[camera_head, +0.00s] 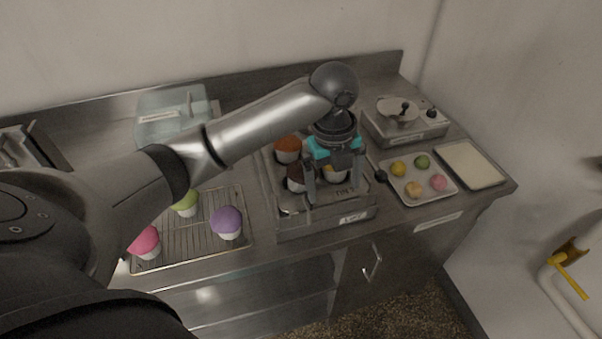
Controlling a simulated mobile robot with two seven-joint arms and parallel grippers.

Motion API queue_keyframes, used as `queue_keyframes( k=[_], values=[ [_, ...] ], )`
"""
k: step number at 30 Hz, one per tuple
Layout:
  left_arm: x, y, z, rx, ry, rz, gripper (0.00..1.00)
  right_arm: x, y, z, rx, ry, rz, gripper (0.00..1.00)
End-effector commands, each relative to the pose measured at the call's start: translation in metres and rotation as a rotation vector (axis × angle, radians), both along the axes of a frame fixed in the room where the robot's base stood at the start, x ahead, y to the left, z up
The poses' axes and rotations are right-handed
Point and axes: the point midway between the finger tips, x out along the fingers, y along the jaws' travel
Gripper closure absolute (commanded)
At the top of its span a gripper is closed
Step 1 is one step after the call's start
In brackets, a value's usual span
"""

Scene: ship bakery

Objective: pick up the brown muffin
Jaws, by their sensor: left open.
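A dark brown muffin (296,178) sits in the metal box (290,224) at the middle of the counter, partly hidden by my gripper's left finger. An orange-brown muffin (287,146) stands behind it in the same box. My left gripper (334,182) is open and points down over the box. A light-coloured muffin (336,175) shows between its fingers, mostly hidden by the gripper; I cannot tell whether they touch it. The dark brown muffin is just left of the fingers. My right gripper is not in view.
A wire rack (184,240) with pink, green and purple cupcakes stands left of the box. A tray (425,198) of small coloured buns and a pale tray (470,164) lie right. A metal appliance (420,128) stands behind them, and a pale blue container (172,124) is back left.

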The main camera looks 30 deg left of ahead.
Motion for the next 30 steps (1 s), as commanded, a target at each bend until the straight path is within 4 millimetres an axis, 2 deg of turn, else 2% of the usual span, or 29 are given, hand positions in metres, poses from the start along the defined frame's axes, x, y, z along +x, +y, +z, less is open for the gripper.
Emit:
queue_keyframes(
  k=[1, 3, 9, 12, 15, 19, 27, 30],
  values=[
    [0.009, 0.014, 0.017, 0.026, 0.0, -0.055, 0.0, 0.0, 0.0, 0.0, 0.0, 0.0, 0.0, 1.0],
    [0.017, 0.031, 0.037, 0.048, 0.014, -0.141, 0.0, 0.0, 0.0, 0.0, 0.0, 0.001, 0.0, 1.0],
    [0.027, 0.069, 0.086, 0.072, 0.048, -0.323, 0.0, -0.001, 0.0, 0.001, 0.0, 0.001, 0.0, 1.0],
    [0.028, 0.079, 0.101, 0.069, 0.057, -0.375, 0.0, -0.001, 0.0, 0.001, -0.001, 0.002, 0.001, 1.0],
    [0.028, 0.085, 0.107, 0.067, 0.061, -0.402, 0.0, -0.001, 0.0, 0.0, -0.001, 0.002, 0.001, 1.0],
    [0.027, 0.086, 0.094, 0.066, 0.066, -0.413, 0.0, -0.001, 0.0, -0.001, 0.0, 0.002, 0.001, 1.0],
    [0.028, 0.086, 0.037, 0.065, 0.066, -0.41, 0.0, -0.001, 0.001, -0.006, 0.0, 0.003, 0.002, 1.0],
    [0.028, 0.086, 0.021, 0.065, 0.064, -0.411, 0.0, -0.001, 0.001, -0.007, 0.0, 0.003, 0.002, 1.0]
  ],
)
